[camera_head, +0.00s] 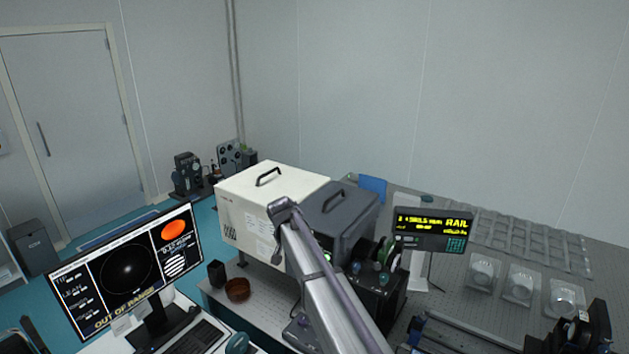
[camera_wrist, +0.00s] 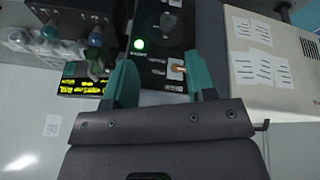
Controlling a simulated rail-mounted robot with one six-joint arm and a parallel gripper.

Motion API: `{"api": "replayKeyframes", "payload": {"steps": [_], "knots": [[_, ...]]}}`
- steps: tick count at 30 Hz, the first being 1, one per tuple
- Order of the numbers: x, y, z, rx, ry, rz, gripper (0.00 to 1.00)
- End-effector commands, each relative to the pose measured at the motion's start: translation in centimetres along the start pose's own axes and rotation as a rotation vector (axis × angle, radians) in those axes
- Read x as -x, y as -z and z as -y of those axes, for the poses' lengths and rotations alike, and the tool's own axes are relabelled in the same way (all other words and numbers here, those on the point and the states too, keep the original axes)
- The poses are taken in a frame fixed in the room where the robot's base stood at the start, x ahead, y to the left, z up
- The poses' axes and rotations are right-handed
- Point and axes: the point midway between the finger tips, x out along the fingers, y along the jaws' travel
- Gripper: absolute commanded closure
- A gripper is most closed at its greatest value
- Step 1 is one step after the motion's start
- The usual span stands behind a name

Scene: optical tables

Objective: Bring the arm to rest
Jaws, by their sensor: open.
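My arm rises from the bottom of the head view, its silver link (camera_head: 330,290) slanting up and left in front of the dark grey box. My gripper (camera_wrist: 162,84) shows in the wrist view with its two teal fingers apart and nothing between them. Beyond the fingers is a black panel (camera_wrist: 158,30) with a lit green light. The fingertips are hidden from the head view behind the arm.
A white box (camera_head: 262,205) and a dark grey box (camera_head: 340,212) stand close by the arm. A rail display (camera_head: 432,229) stands to the right. A monitor (camera_head: 125,270) reads "OUT OF RANGE". A brown bowl (camera_head: 237,289) sits near the table edge.

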Motion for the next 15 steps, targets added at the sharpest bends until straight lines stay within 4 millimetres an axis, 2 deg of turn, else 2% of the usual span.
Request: {"api": "replayKeyframes", "payload": {"steps": [1,3,5,6,8,9,12,15], "knots": [[-1.5,-5.1,-3.8,0.071,0.011,0.049,0.49],[-3.5,-10.7,-8.3,0.173,0.040,0.122,0.49],[-5.1,-15.3,-12.1,0.241,0.071,0.176,0.49],[-6.2,-18.5,-14.5,0.274,0.093,0.208,0.49],[-7.9,-23.2,-17.9,0.309,0.130,0.251,0.49],[-9.1,-26.3,-20.1,0.319,0.154,0.275,0.49],[-11.8,-32.9,-24.4,0.289,0.195,0.315,0.49],[-14.1,-36.4,-27.2,0.219,0.200,0.327,0.49]]}}
